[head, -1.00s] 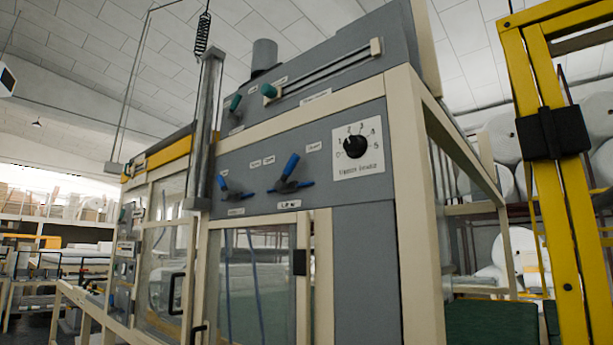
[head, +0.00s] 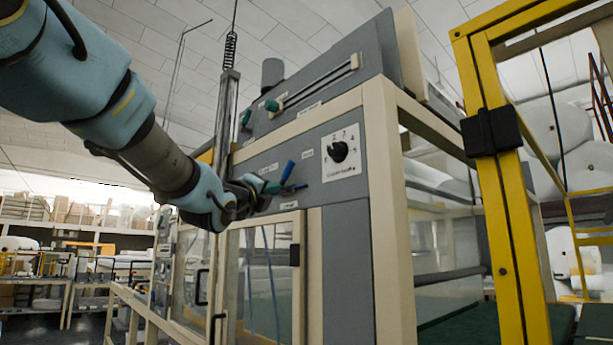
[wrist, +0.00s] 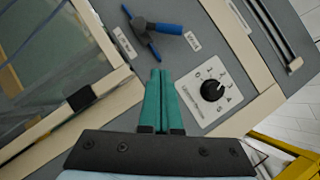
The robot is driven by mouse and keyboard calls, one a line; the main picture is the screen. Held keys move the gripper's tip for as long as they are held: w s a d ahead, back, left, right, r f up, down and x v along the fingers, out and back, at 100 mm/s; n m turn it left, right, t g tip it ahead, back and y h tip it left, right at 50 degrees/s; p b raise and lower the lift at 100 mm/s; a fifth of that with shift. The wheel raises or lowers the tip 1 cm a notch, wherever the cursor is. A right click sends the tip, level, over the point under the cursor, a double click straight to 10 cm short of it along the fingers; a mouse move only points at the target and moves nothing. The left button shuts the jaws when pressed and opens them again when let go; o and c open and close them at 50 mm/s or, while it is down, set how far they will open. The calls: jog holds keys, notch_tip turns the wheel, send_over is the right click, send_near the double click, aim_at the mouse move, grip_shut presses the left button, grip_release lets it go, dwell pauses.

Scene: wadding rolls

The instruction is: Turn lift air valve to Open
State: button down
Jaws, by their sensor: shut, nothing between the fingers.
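The lift air valve (head: 286,178) is on the grey panel of the machine, with a blue handle slanting up to the right and a thin blue bar across its base. In the wrist view the blue handle (wrist: 166,28) lies at the top, with a label at its right end and another at its base; I cannot read them clearly. My gripper (head: 272,187) is beside the valve on its left in the head view. In the wrist view its teal fingers (wrist: 160,74) are shut, empty, and apart from the handle in the picture.
A black numbered dial (head: 339,151) on a white plate is right of the valve. A teal knob on a slider is above. A clear-paned door (head: 262,275) is below, and a yellow frame (head: 515,220) stands right.

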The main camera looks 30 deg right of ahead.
aim_at(288, 173)
jog(key=shift+s+d+r+m, duration=0.3)
jog(key=shift+s+d+r, duration=0.05)
jog(key=shift+s, duration=0.15)
jog(key=p+x, duration=0.2)
jog(key=x, duration=0.2)
jog(key=a+r+p+x, duration=0.1)
jog(key=p+x, duration=0.2)
jog(key=x, duration=0.1)
jog(key=w+p+x, duration=0.1)
jog(key=p+x, duration=0.1)
jog(key=x, duration=0.2)
jog(key=shift+a+r+p, duration=0.25)
jog(key=shift+r+p, duration=0.1)
jog(key=shift+r, duration=0.05)
jog(key=shift+w+d+r, duration=0.1)
jog(key=shift+w+r, duration=0.05)
jog(key=shift+w, duration=0.3)
jog(key=shift+r, duration=0.1)
